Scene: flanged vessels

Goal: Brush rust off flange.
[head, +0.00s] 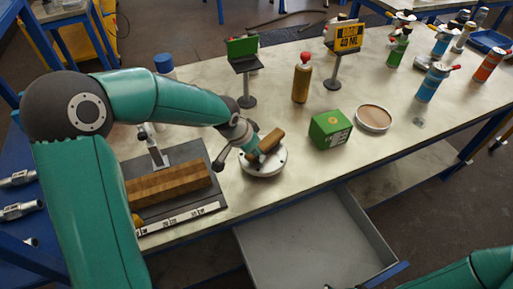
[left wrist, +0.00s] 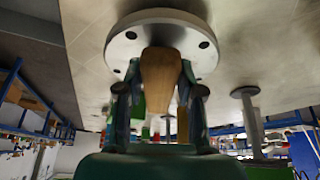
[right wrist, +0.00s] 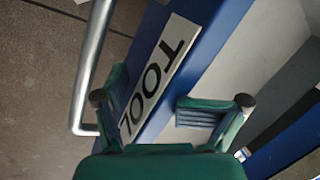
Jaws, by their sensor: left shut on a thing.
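The flange (head: 262,171) is a pale round disc with bolt holes, lying on the bench in the middle of the head view. It also fills the top of the left wrist view (left wrist: 122,47). My left gripper (head: 250,150) is shut on a brown wooden-handled brush (head: 268,141) and holds it over the flange. The brush handle shows between the fingers in the left wrist view (left wrist: 160,80). Its bristles are hidden, so contact with the flange cannot be told. My right gripper (right wrist: 171,100) is open and empty, close to a blue drawer front (right wrist: 190,70) marked TOOL.
An open grey drawer (head: 315,240) juts out below the bench's front edge. A green box (head: 330,129), a round dish (head: 373,118) and a brown bottle (head: 301,80) stand right of the flange. A wooden block (head: 170,186) lies at left. A metal handle (right wrist: 92,70) runs beside the drawer front.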

